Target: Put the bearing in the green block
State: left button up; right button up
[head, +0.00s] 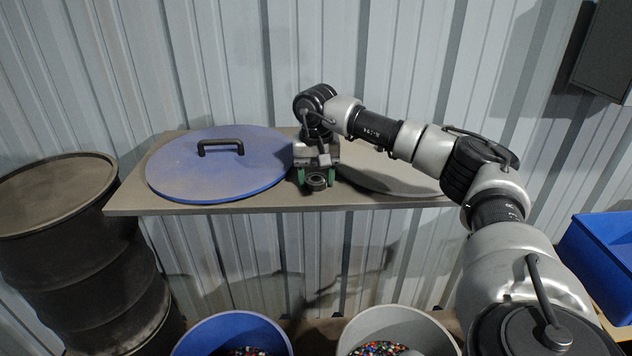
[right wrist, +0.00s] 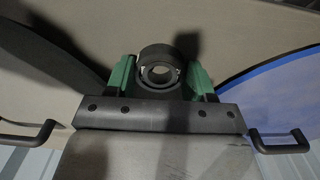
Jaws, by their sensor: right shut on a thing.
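The bearing (head: 316,182) is a dark ring held at the front edge of the shelf in the head view. In the right wrist view the bearing (right wrist: 155,53) sits between two green fingers, its round hole showing. My right gripper (head: 317,178) is shut on it, one green finger on each side. I cannot tell whether the bearing touches the shelf. I cannot make out a green block apart from these green fingers. My left gripper is out of view.
A blue lid (head: 190,170) with a black handle lies on the shelf (head: 130,197), left of the gripper. A grey lid (head: 385,183) lies to the right, partly behind my arm. Below stand a blue bin (head: 205,335) and a grey bin (head: 420,325). A dark drum (head: 75,260) stands left.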

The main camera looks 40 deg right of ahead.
aim_at(316, 178)
jog(key=shift+c, duration=1.2)
jog(key=shift+r+b, duration=0.3)
jog(key=shift+r, duration=0.2)
notch_tip(316, 178, up, 2)
jog(key=shift+w+r+b, duration=0.1)
jog(key=shift+r+b, duration=0.15)
jog(key=shift+b, duration=0.35)
jog(key=s+r, duration=0.1)
jog(key=s+d+r+b, duration=0.1)
jog(key=s, duration=0.1)
jog(key=s+r+b, duration=0.1)
jog(key=s, duration=0.1)
jog(key=shift+d+r, duration=0.1)
jog(key=shift+d, duration=0.2)
jog(key=s+d+r+p, duration=0.2)
jog(key=s+r, duration=0.2)
jog(key=s, duration=0.2)
